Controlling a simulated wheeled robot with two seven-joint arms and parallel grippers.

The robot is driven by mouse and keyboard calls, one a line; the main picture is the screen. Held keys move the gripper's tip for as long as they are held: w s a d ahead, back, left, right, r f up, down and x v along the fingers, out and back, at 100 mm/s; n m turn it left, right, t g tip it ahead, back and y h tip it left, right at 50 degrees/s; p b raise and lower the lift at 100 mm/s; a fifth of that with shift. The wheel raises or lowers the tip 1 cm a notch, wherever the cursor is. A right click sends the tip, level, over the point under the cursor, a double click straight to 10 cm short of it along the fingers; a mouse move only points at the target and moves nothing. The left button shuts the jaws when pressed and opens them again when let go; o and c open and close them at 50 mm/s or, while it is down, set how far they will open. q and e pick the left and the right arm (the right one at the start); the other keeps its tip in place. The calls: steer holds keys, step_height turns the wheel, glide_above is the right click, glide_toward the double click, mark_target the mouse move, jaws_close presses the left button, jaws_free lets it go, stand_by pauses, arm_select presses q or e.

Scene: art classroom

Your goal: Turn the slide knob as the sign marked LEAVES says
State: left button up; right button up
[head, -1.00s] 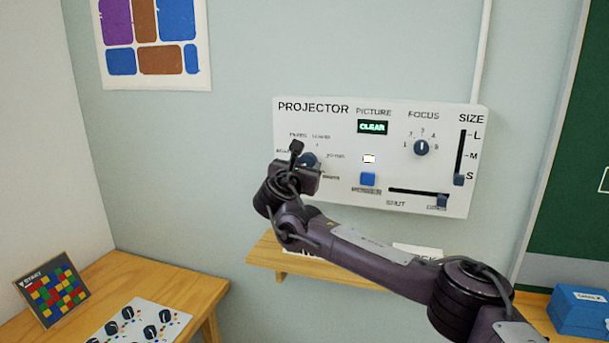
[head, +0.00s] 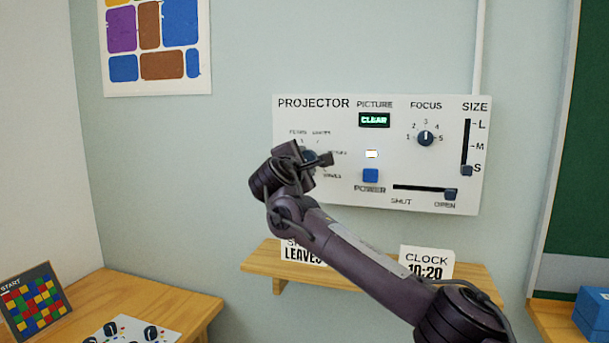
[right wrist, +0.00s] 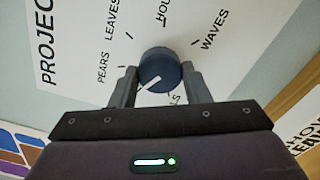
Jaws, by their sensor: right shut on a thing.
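The slide knob (right wrist: 160,62), round and dark blue, sits at the left of the white projector panel (head: 400,202). Labels around it include PEARS, LEAVES and WAVES; others are partly hidden. In the right wrist view its white pointer aims down-left, away from WAVES and not at the LEAVES mark. My right gripper (head: 309,160) is shut on the knob; the right wrist view shows a finger on each side. The sign (head: 303,253) on the shelf reads LEAVES, its upper line mostly hidden by my right arm. The PICTURE display (head: 374,120) reads CLEAR. My left gripper is not in view.
The panel also has a FOCUS knob (head: 426,138), a SIZE slider (head: 467,170), a blue POWER button (head: 370,175) and a SHUT–OPEN slider (head: 450,194) at OPEN. A CLOCK 10:20 card (head: 427,262) stands on the wooden shelf (head: 262,256) below.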

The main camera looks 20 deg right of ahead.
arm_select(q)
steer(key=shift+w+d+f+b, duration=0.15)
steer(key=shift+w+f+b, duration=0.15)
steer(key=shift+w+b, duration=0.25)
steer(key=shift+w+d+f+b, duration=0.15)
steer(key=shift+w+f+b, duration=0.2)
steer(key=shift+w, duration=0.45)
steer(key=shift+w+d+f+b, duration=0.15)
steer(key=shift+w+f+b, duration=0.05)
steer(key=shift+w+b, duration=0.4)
arm_select(e)
steer(key=shift+f+m, duration=0.15)
steer(key=shift+m, duration=8.45)
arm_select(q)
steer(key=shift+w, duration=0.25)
arm_select(e)
steer(key=o, duration=1)
steer(key=shift+c, duration=0.2)
